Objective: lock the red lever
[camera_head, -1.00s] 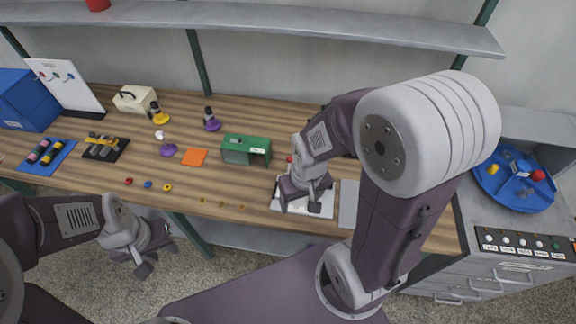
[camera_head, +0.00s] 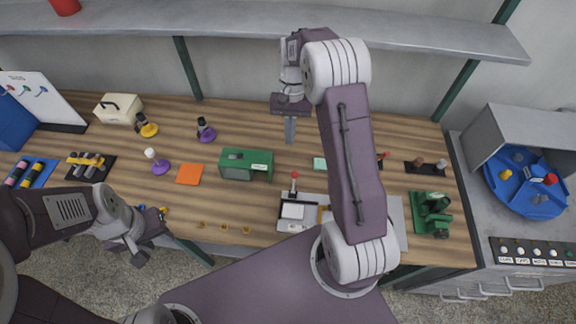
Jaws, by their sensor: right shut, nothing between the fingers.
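A red-tipped lever (camera_head: 294,184) stands upright on a light grey plate (camera_head: 289,226) near the front of the bench. Another small red-tipped piece (camera_head: 382,158) shows right of my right arm; I cannot tell which is the task's red lever. My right gripper (camera_head: 290,130) is shut and empty, pointing down above the back of the bench, well behind the lever and apart from it. My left gripper (camera_head: 138,256) hangs off the bench's front edge at the left, far from the lever; its jaw opening is unclear. My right arm hides part of the plate area.
A green box (camera_head: 246,166) stands left of the lever, with an orange square (camera_head: 190,174) beside it. A green device (camera_head: 431,214) and a dark rack (camera_head: 427,168) are on the right. A blue round tray (camera_head: 527,190) is farther right. A shelf (camera_head: 430,34) overhangs the back.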

